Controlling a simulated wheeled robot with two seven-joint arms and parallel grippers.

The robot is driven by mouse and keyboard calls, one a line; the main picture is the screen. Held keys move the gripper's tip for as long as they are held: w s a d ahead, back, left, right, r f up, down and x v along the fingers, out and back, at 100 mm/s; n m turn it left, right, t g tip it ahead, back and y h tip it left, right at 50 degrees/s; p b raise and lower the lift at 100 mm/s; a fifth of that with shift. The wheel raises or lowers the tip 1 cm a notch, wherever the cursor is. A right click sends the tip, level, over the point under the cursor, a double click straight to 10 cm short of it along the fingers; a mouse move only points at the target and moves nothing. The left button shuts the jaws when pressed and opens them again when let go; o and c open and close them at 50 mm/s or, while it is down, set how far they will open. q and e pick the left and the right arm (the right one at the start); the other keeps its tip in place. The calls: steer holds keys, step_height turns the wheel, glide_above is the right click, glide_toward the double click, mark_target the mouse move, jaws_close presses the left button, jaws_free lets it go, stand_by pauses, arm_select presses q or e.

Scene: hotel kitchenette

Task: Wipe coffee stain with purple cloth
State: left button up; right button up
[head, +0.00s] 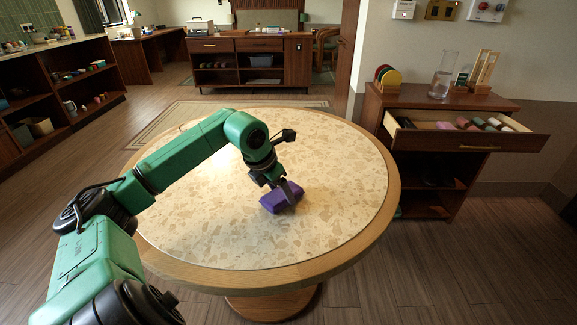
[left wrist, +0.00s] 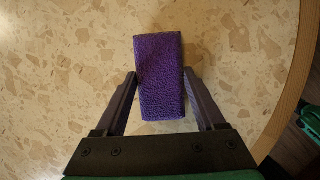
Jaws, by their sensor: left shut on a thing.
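The purple cloth (head: 281,198) is a thick folded block at the middle of the round table (head: 340,215), which has a speckled beige top and a wooden rim. My left gripper (head: 284,188) reaches down to it and is shut on it. In the left wrist view the purple cloth (left wrist: 160,80) lies between the two fingers of my left gripper (left wrist: 160,100), with the tabletop beneath. I cannot tell whether the cloth touches the table. I see no clear coffee stain on the speckled top; part of the table is hidden by my arm. My right gripper is not in view.
A wooden cabinet (head: 430,180) stands right of the table with its drawer (head: 490,143) pulled open, holding several rolled cloths. A glass pitcher (head: 443,75) stands on top. Shelves (head: 60,95) line the left wall. The tabletop around the cloth is clear.

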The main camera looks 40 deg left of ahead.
arm_select(q)
steer(key=r, duration=0.1)
steer(key=r+p, duration=0.1)
steer(key=shift+s+a+r, duration=0.15)
steer(key=shift+a+r, duration=0.1)
steer(key=shift+r, duration=0.3)
step_height(320, 180, up, 2)
steer(key=shift+r+p, duration=0.2)
steer(key=shift+p, duration=0.8)
steer(key=shift+d+r+p, duration=0.1)
steer(key=shift+r+p, duration=0.7)
steer(key=shift+r, duration=0.4)
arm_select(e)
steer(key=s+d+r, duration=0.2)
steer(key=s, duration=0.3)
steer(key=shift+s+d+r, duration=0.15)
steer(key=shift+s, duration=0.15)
arm_select(q)
steer(key=shift+f, duration=0.1)
